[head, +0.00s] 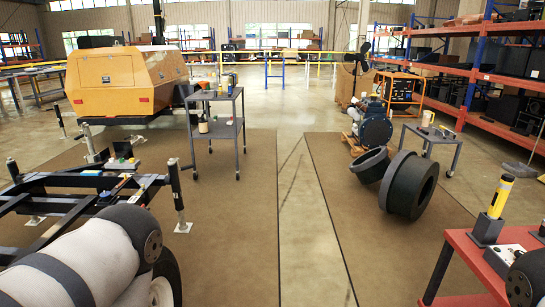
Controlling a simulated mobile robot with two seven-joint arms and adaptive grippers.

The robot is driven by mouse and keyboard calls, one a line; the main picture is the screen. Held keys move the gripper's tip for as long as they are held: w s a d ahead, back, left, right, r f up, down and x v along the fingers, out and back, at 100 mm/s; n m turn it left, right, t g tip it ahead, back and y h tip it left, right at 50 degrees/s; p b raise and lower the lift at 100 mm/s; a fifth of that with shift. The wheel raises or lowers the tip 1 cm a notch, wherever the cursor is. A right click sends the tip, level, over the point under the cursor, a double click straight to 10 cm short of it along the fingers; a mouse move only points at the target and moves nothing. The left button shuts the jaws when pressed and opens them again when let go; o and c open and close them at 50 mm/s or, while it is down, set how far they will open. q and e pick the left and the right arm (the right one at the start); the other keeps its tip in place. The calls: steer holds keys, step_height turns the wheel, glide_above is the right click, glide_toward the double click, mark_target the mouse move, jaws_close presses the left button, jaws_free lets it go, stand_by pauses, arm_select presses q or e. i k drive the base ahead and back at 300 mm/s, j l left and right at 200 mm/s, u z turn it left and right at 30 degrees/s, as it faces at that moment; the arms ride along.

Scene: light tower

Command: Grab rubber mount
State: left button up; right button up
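I cannot tell for sure which thing is the rubber mount. In the head view small parts sit on a grey two-shelf cart (238,131) left of centre, among them a cream cylinder (203,125) and dark upright pieces on top. More small items lie on a low grey table (443,137) at the right, too small to make out. On the red table (478,262) at the right front, a yellow cylinder (499,198) stands upright in a dark block (487,230). Neither gripper is in view; part of my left arm shows at the lower left.
A black trailer frame (85,190) and an orange-yellow machine (113,80) fill the left. The floor strip between the mats (303,220) is clear.

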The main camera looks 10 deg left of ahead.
mark_target(106, 195)
steer(key=i+u, duration=0.15)
steer(key=i, duration=0.45)
steer(key=i+u, duration=0.15)
steer(key=i, duration=0.45)
steer(key=i+l+u, duration=0.15)
steer(key=i, duration=0.45)
steer(key=i+l+u, duration=0.15)
steer(key=i, duration=0.4)
